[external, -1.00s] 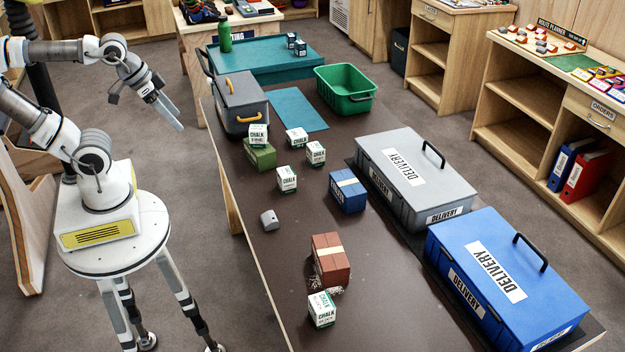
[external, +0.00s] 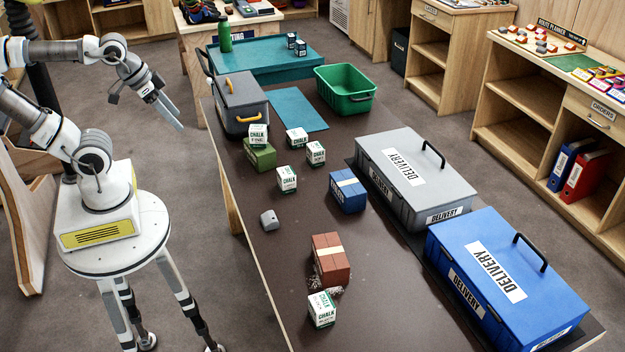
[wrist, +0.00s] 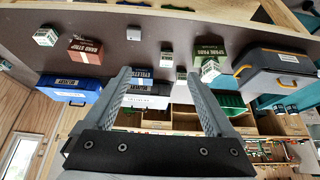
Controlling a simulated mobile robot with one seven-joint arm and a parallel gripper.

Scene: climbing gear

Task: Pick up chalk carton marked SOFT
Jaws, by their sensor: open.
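Several white-and-green chalk cartons stand on the dark table. One carton (external: 258,135) is on top of a green box (external: 260,155). Three more, a back one (external: 297,138), a right one (external: 315,153) and a nearer one (external: 287,179), stand close by. Another carton (external: 322,310) stands at the near end, by a reddish-brown box (external: 331,259). The small print is too blurred to tell which is marked SOFT. My gripper (external: 172,112) is open and empty, left of the table and apart from every carton. In the wrist view my gripper (wrist: 160,76) has its fingers spread.
A grey delivery box (external: 415,190) and a blue delivery box (external: 510,285) line the table's right side. A blue box (external: 348,191) and a small grey object (external: 269,220) lie mid-table. A grey toolbox (external: 240,98) and green basket (external: 345,91) stand farther back.

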